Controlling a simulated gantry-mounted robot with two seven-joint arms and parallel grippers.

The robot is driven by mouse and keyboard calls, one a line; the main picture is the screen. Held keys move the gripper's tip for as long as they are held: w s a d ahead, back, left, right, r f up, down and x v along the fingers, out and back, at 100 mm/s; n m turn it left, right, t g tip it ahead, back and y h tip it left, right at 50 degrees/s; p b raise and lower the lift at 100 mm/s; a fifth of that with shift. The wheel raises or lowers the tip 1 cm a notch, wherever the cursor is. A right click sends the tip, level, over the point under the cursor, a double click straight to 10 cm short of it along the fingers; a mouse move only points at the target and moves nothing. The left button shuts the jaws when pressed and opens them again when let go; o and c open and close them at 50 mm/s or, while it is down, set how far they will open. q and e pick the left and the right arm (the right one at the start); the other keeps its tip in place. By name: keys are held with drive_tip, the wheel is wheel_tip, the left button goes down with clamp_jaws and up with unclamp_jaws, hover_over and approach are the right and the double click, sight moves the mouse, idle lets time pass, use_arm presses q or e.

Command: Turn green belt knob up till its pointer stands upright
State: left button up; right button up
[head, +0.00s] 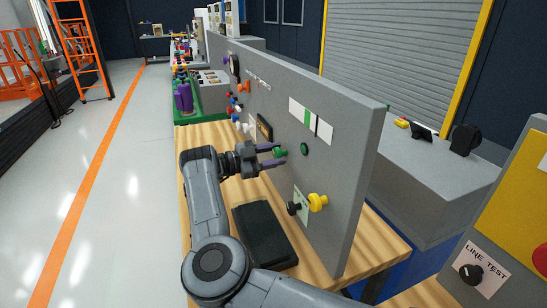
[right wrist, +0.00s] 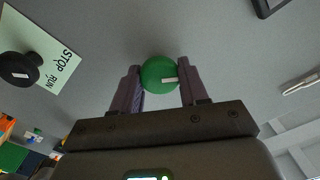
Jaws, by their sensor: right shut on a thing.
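The green knob (head: 280,151) sticks out from the grey upright panel (head: 345,135). My right gripper (head: 271,156) has its purple fingers on either side of it and is shut on it. In the right wrist view the green knob (right wrist: 157,75) sits between the fingertips. A short white pointer mark (right wrist: 170,80) on its face runs from near the middle toward the right finger, nearly level in that picture. In the head view the pointer cannot be made out. My left gripper is not in view.
A black tray-like block (head: 262,238) lies on the wooden table (head: 308,262). Several coloured controls line the panel farther back.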

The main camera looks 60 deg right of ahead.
drive_tip(key=m+b, duration=0.2)
drive_tip(key=m, duration=0.4)
drive_tip(key=shift+f+b, duration=0.15)
drive_tip(key=shift+b, duration=0.25)
drive_tip(key=m+b, duration=0.1)
drive_tip(key=m, duration=0.2)
drive_tip(key=shift+m+b, duration=0.55)
drive_tip(key=shift+m, duration=0.35)
drive_tip(key=o, duration=1.1)
drive_tip(key=shift+c, duration=0.2)
drive_tip(key=shift+a, duration=0.1)
